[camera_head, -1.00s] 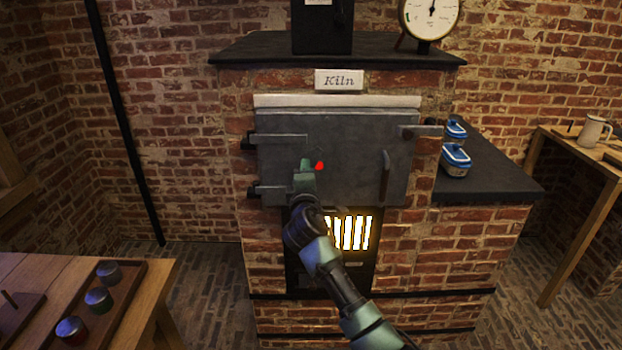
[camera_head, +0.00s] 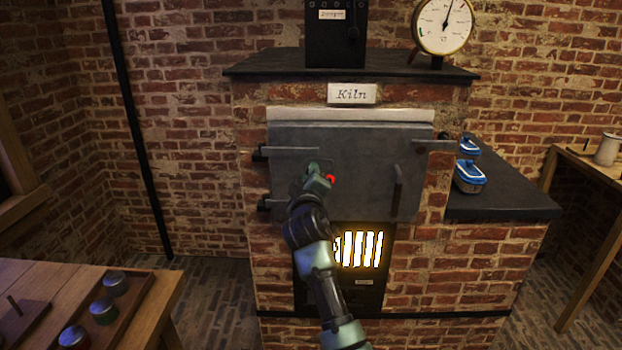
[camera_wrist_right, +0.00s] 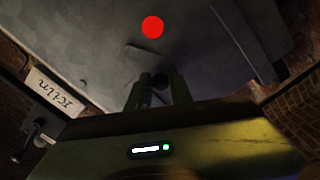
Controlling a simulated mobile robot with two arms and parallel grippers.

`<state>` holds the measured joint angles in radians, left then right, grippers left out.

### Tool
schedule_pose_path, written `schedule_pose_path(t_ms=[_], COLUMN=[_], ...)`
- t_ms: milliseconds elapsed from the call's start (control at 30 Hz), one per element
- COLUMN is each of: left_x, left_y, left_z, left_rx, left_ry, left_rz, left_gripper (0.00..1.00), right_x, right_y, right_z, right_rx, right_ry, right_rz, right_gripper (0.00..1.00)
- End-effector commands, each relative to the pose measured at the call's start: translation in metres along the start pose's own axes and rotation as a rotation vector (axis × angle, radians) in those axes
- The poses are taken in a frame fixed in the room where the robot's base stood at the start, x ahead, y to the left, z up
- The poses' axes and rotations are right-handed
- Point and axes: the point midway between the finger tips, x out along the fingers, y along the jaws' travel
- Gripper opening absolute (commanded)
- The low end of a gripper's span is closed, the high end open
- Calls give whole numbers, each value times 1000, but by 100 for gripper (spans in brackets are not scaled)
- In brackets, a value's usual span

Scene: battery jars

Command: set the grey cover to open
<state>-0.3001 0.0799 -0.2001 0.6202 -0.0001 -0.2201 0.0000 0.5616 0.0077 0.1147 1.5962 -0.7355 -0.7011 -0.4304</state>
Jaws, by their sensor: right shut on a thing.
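The grey cover appears as a small, dark grey flap on the kiln door; in the right wrist view, its plate (camera_wrist_right: 148,55) lies just beyond my fingertips. In the head view my right gripper (camera_head: 316,172) mostly hides it. My right gripper is shut on the cover's small round knob (camera_wrist_right: 160,82), between the fingers in the wrist view (camera_wrist_right: 159,92). A round red spot (camera_head: 330,179) shows uncovered on the door beside the gripper; it also shows in the wrist view (camera_wrist_right: 152,27). My left gripper is not in view.
The large grey kiln door (camera_head: 365,155) is shut, with a handle (camera_head: 397,190) at its right. Glowing bars (camera_head: 360,250) are below. Blue-lidded containers (camera_head: 469,177) stand on the right ledge. A wooden table (camera_head: 150,310) with a tray of jars (camera_head: 103,310) is at lower left.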

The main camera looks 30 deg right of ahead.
Motion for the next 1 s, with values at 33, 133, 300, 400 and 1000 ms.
schedule_pose_path(t_ms=[33,133,300,400,1000], left_x=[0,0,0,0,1], left_y=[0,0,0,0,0], left_z=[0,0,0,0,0], left_rx=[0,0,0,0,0], left_ry=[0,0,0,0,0], left_rz=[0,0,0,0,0], left_gripper=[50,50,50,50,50], right_x=[0,0,0,0,-8], right_y=[0,0,1,1,0], right_z=[0,0,-1,-1,-1], right_rx=[8,16,18,17,16], right_ry=[-1,-1,0,0,1], right_rz=[-1,-1,0,0,1], right_gripper=[0,0,0,0,43])
